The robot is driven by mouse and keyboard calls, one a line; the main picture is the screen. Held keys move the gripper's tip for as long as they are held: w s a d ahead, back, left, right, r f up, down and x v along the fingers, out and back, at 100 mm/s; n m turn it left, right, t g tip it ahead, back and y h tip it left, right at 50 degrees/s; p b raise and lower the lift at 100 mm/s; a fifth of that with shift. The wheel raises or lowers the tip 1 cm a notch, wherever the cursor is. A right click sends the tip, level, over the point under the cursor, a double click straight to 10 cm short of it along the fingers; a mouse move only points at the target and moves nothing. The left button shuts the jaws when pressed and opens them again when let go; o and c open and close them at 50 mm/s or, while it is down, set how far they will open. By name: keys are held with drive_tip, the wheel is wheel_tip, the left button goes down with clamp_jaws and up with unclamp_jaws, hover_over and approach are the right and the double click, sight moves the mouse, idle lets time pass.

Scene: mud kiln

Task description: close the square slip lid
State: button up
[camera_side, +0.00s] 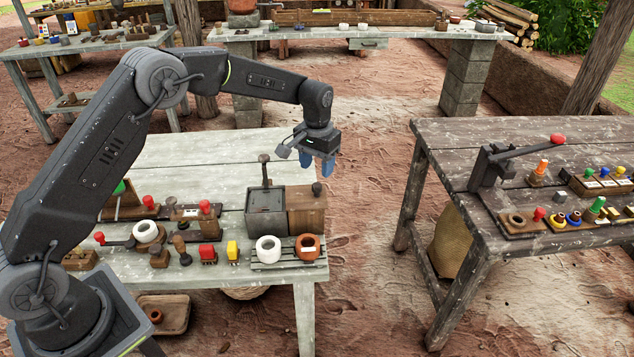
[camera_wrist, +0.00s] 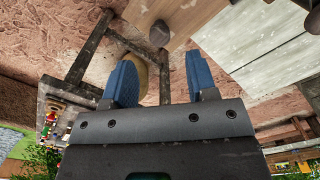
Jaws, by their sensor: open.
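A grey square box (camera_side: 266,212) stands at the right end of the pale table, with a dark upright handle (camera_side: 265,172) rising from its top. A brown wooden box (camera_side: 306,215) stands against its right side, with a dark round knob (camera_side: 316,188) on top. The knob (camera_wrist: 159,33) also shows on the pale wooden top in the wrist view. I cannot tell for certain which part is the slip lid. My gripper (camera_side: 318,168) hangs above the wooden box, fingers down, apart from the knob. In the wrist view my gripper (camera_wrist: 160,82) is open, with nothing between its fingers.
Several coloured blocks and knobbed fixtures crowd the table to the left. A dark table (camera_side: 440,140) stands to the right across a gap. The air around my gripper is clear.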

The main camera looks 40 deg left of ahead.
sight(317, 184)
wheel_tip(317, 184, down, 6)
drive_tip(key=shift+r, duration=0.1)
idle(0.4)
clamp_jaws()
idle(0.3)
